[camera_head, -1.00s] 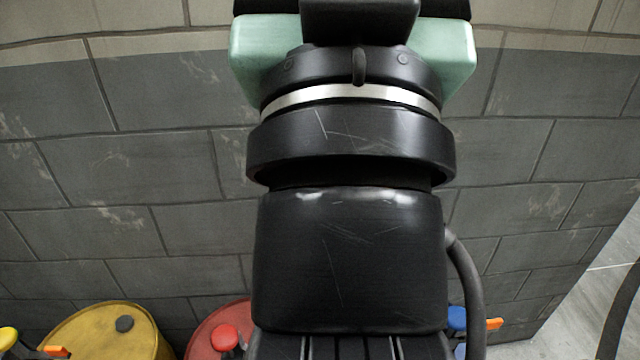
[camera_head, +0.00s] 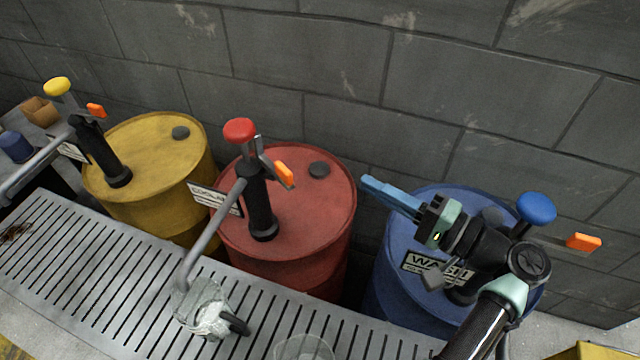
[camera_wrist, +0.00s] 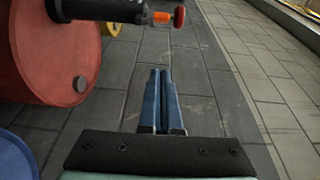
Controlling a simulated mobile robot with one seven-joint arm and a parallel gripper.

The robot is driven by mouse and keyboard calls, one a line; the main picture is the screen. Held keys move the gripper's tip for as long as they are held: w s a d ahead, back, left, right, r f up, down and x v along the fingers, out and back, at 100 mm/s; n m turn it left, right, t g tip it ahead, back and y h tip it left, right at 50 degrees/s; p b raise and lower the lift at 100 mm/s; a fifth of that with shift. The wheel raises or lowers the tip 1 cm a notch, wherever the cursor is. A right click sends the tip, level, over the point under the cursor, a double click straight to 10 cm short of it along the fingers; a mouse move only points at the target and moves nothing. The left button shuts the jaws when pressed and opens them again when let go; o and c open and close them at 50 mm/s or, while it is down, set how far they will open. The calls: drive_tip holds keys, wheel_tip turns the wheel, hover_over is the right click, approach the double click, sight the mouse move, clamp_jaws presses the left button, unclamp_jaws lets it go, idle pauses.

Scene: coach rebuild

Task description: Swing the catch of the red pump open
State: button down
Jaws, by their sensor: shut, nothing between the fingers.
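The red pump (camera_head: 258,200) stands on the red drum (camera_head: 325,228) in the middle of the head view, with a red knob (camera_head: 239,130) on top. Its catch, a grey bar with an orange tip (camera_head: 284,173), sticks out to the right near the pump's top. In the wrist view the red knob (camera_wrist: 179,17) and orange tip (camera_wrist: 161,17) show at the top, beyond the fingers. My gripper (camera_head: 368,186) has its blue fingers shut and empty. It is right of the red pump, above the gap between the red and blue drums, pointing left and apart from the catch.
A blue drum (camera_head: 385,285) with a blue-knobbed pump (camera_head: 536,208) lies beneath my arm. A yellow drum (camera_head: 150,150) with a yellow-knobbed pump (camera_head: 57,86) stands left. A slatted metal grate (camera_head: 130,265) runs in front; a grey block wall (camera_head: 340,75) stands behind.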

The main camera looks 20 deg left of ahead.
sight(292, 177)
drive_tip(key=a+p, duration=0.3)
drive_tip(key=a, duration=0.8)
drive_tip(key=shift+s+a, duration=0.15)
drive_tip(key=shift+a, duration=0.05)
drive_tip(key=shift+s+a+m+t+h+p, duration=0.1)
drive_tip(key=shift+s+m+t+h+p, duration=0.3)
drive_tip(key=shift+t+p, duration=0.25)
drive_tip(key=shift+s+a+m+t+h+p, duration=0.1)
drive_tip(key=shift+s+m+t+h+p, duration=0.15)
drive_tip(key=shift+m+t+p, duration=0.35)
drive_tip(key=shift+s+a+r+m+t+h+p, duration=0.1)
drive_tip(key=shift+s+a+m+t+h+p, duration=0.2)
drive_tip(key=shift+s+m+t+p, duration=0.4)
drive_tip(key=shift+s+a+m+t+h, duration=0.2)
drive_tip(key=shift+m+t+h, duration=0.15)
drive_tip(key=shift+t+h, duration=0.25)
drive_tip(key=shift+s+a+m+t+h, duration=0.2)
drive_tip(key=shift+m+t+h, duration=0.15)
drive_tip(key=shift+t, duration=0.3)
drive_tip(key=shift+s+a+b, duration=0.6)
drive_tip(key=shift+s+a, duration=0.2)
drive_tip(key=shift+a, duration=0.2)
drive_tip(key=shift+s+a, duration=0.1)
drive_tip(key=shift+a, duration=0.1)
